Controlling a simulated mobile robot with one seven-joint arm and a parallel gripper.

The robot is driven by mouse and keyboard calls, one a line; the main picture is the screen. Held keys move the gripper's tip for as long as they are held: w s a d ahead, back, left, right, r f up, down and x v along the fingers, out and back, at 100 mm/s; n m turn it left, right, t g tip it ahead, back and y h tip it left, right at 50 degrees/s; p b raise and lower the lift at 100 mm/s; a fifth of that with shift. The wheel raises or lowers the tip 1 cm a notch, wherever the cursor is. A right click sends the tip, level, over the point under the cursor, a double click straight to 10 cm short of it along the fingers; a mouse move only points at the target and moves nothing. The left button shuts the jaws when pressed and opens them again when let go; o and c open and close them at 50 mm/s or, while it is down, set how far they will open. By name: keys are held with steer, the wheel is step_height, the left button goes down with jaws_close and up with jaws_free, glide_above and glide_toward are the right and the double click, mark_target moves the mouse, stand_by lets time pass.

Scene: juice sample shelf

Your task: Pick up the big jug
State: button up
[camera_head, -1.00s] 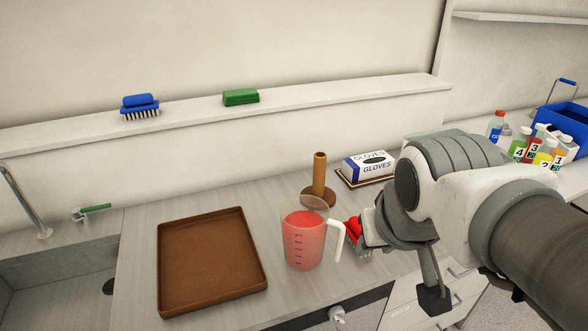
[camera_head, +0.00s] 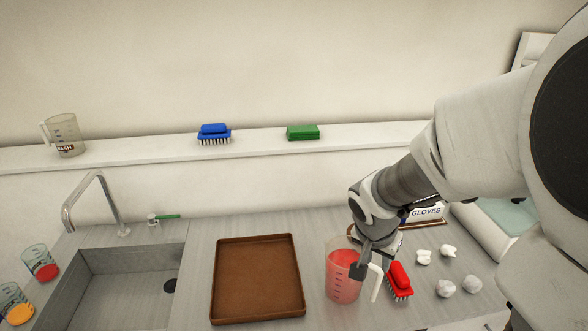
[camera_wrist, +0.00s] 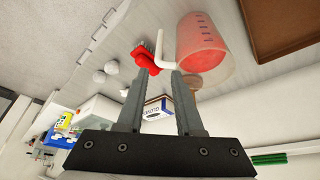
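A big clear jug (camera_head: 342,285) with red liquid and a white handle (camera_head: 376,281) stands upright on the counter, right of the brown tray. It also shows in the wrist view (camera_wrist: 205,55), tilted by the camera angle. My gripper (camera_head: 360,268) is at the jug's handle side, near its upper part, and partly hides it. In the wrist view my two fingers (camera_wrist: 160,75) are apart with nothing clamped between them. The end of the white handle shows near the gap between the fingertips. I cannot tell whether they touch it.
A red brush (camera_head: 399,280) lies close right of the jug, with several white crumpled pieces (camera_head: 445,287) beyond. The brown tray (camera_head: 258,316) is at left, then the sink (camera_head: 125,275). A glove box (camera_head: 425,212) stands behind. The shelf holds a WASH jug (camera_head: 65,135).

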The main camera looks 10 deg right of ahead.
mark_target(376, 285)
steer(key=b+x, duration=0.3)
steer(key=x, duration=0.8)
steer(key=shift+s+f, duration=0.1)
steer(key=shift+f, duration=0.05)
steer(key=x, duration=0.2)
steer(key=b+x, duration=0.1)
steer(key=x, duration=0.1)
steer(key=shift+s+a+f, duration=0.15)
steer(key=shift+s+a, duration=0.05)
steer(key=shift+a, duration=0.05)
steer(key=shift+w+d+f+b, duration=0.25)
steer(key=shift+f+b, duration=0.1)
steer(key=shift+f, duration=0.2)
jaws_close()
steer(key=shift+s, duration=0.15)
